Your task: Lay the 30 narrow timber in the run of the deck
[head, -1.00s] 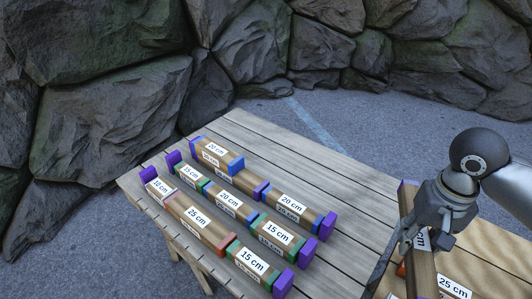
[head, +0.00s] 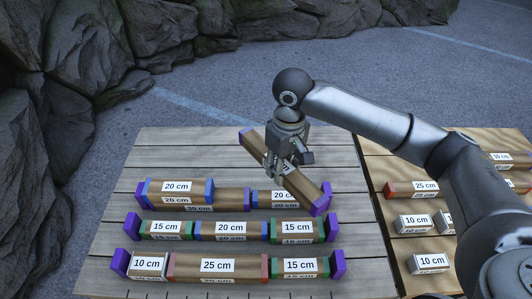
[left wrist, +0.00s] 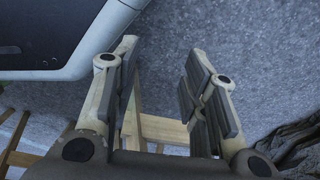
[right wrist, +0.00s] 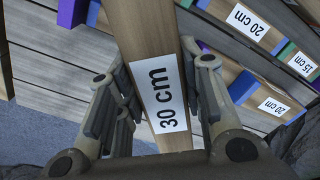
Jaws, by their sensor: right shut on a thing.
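My right gripper (head: 283,172) is shut on a 30 cm timber (head: 300,184) with purple ends. It holds it slanted above the back run of the deck (head: 125,215); its near right end overlaps the run's right 20 cm timber (head: 266,197). The right wrist view shows the timber's 30 cm label (right wrist: 167,98) between the fingers (right wrist: 160,112). The back run's left shows a blue-ended 20 cm timber (head: 192,194) and a lower purple-ended timber labelled 30 cm (head: 231,199); whether one rests on the other is unclear. My left gripper (left wrist: 160,90) is open and empty.
The middle run has 15, 20 (head: 222,229) and 15 cm timbers; the front run has 10, 25 (head: 217,266) and 15 cm. Purple blocks (head: 338,263) end the runs. A second table (head: 391,228) at right holds more timbers. Rock walls stand behind.

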